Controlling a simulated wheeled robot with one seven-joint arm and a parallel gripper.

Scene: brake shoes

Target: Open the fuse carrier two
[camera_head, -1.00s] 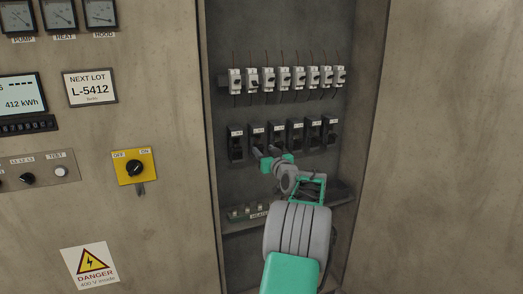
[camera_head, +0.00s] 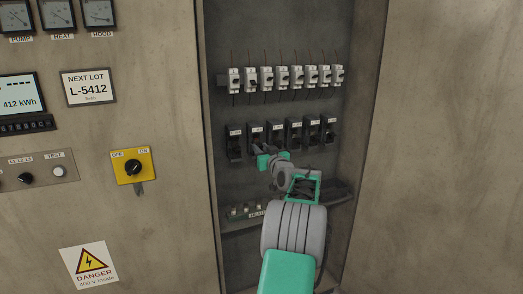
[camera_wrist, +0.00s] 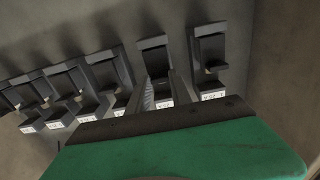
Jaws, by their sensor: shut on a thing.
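Fuse carrier two (camera_head: 254,131) is the second black carrier from the left in the lower row of the open cabinet bay. In the wrist view, it is second from the right (camera_wrist: 154,60), with its white label partly between my fingers. My gripper (camera_head: 259,149) is at the lower front of this carrier and is shut on it. In the wrist view, my fingers (camera_wrist: 160,90) lie on either side of the carrier's label end. My gripper's body hides part of the carrier in the head view, and its exact tilt is hard to tell.
Carrier one (camera_head: 234,146) is close on the left, and carrier three (camera_head: 275,136) is close on the right. A row of white breakers (camera_head: 283,77) is above. A ledge with small parts (camera_head: 245,212) is below. The bay's side walls bound the space.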

